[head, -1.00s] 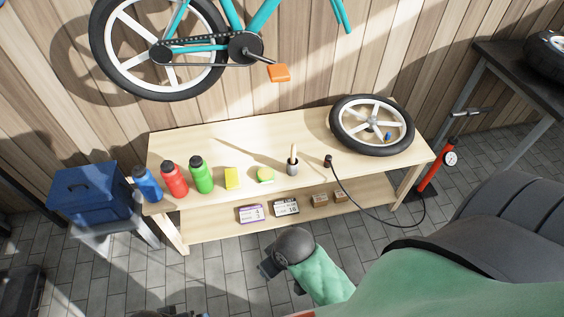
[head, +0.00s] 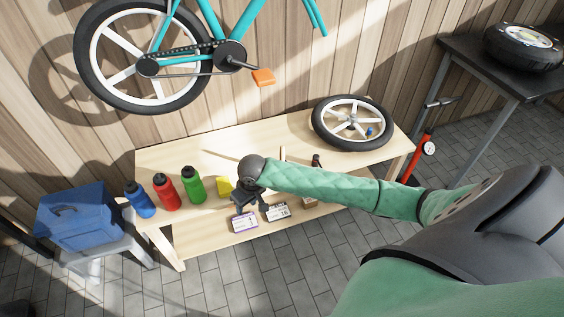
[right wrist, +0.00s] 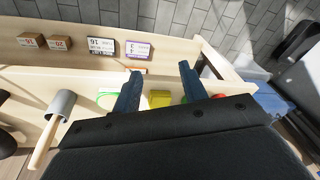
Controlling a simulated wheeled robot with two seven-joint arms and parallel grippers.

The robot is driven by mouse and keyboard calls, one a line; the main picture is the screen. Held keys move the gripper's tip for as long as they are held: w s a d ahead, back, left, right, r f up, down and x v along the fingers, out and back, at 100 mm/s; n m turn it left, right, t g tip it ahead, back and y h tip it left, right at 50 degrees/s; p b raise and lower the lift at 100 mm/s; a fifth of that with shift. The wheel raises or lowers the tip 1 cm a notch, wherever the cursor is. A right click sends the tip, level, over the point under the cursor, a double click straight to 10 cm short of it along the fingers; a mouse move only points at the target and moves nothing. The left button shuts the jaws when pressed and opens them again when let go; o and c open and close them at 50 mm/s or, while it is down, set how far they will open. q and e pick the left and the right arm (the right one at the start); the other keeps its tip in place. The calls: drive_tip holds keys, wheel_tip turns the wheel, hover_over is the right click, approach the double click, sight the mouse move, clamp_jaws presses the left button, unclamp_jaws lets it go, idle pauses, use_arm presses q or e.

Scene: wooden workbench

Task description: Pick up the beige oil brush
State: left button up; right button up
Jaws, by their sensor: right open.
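The beige oil brush stands in a grey cup. In the head view only the top of its handle (head: 283,153) shows above my green right forearm, which hides the cup. In the right wrist view the brush handle (right wrist: 44,144) sticks out of the grey cup (right wrist: 61,103) at the left of the picture. My right gripper (head: 253,208) is open and empty, above the front part of the bench, left of the brush. In the right wrist view its two fingers (right wrist: 160,72) are spread apart, to the right of the cup. My left gripper does not show.
Blue (head: 139,199), red (head: 166,191) and green (head: 193,184) bottles and a yellow block (head: 224,187) stand left of my gripper. A bicycle wheel (head: 322,124) lies on the right of the bench (head: 165,155). Small boxes (head: 278,212) sit on the lower shelf.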

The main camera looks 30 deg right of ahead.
drive_tip(key=w+d+r+m+h, duration=0.1)
drive_tip(key=w+d+r+m, duration=0.15)
drive_tip(key=w+d, duration=0.65)
drive_tip(key=m+h, duration=0.1)
drive_tip(key=m, duration=0.1)
approach(282, 146)
wheel_tip(282, 146, down, 5)
drive_tip(key=shift+w+a+m, duration=0.15)
drive_tip(key=shift+m, duration=0.1)
wheel_tip(282, 146, down, 2)
drive_tip(key=shift+w+f, duration=0.1)
drive_tip(key=shift+w, duration=0.05)
drive_tip(key=f, duration=0.2)
drive_tip(key=f+p, duration=0.1)
drive_tip(key=shift+w+d+f, duration=0.35)
drive_tip(key=shift+f, duration=0.75)
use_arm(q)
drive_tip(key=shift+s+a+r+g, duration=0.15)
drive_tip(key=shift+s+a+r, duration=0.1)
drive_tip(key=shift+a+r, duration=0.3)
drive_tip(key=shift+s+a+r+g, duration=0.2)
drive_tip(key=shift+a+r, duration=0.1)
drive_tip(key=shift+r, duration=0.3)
use_arm(e)
drive_tip(key=shift+c, duration=0.2)
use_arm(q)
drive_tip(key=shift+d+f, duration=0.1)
use_arm(e)
clamp_jaws()
